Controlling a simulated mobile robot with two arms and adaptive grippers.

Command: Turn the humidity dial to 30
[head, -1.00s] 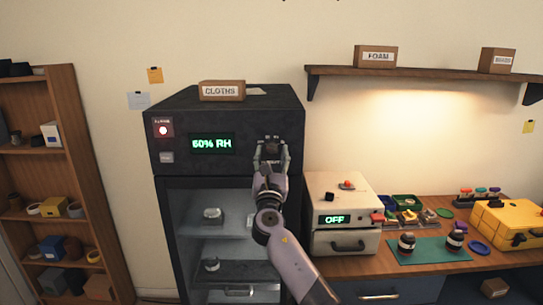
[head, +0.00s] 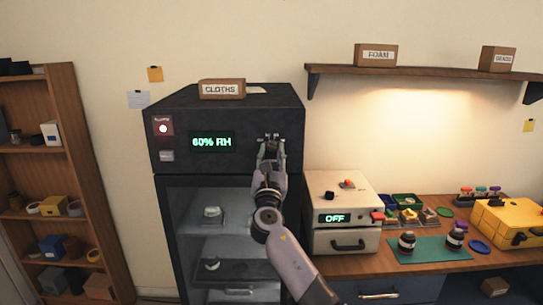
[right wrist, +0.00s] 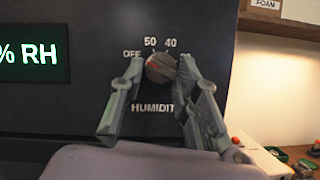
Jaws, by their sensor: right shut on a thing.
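The humidity dial (right wrist: 161,68) is a dark round knob with reddish marks, on the black cabinet's (head: 225,165) upper front panel. In the right wrist view, OFF, 50 and 40 show around it, with HUMIDITY partly covered below. No 30 label is visible; my right finger covers that side. The dial's exact pointing direction is unclear. My right gripper (right wrist: 162,70) has one finger on each side of the dial and is shut on it. In the head view, this gripper (head: 271,143) hides the dial. The green display (head: 212,142) appears to read 60% RH. My left gripper is out of view.
A CLOTHS box (head: 222,90) sits on the cabinet. Right of it, a white unit (head: 345,240) showing OFF stands on the cluttered wooden bench. A wall shelf (head: 430,75) hangs above.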

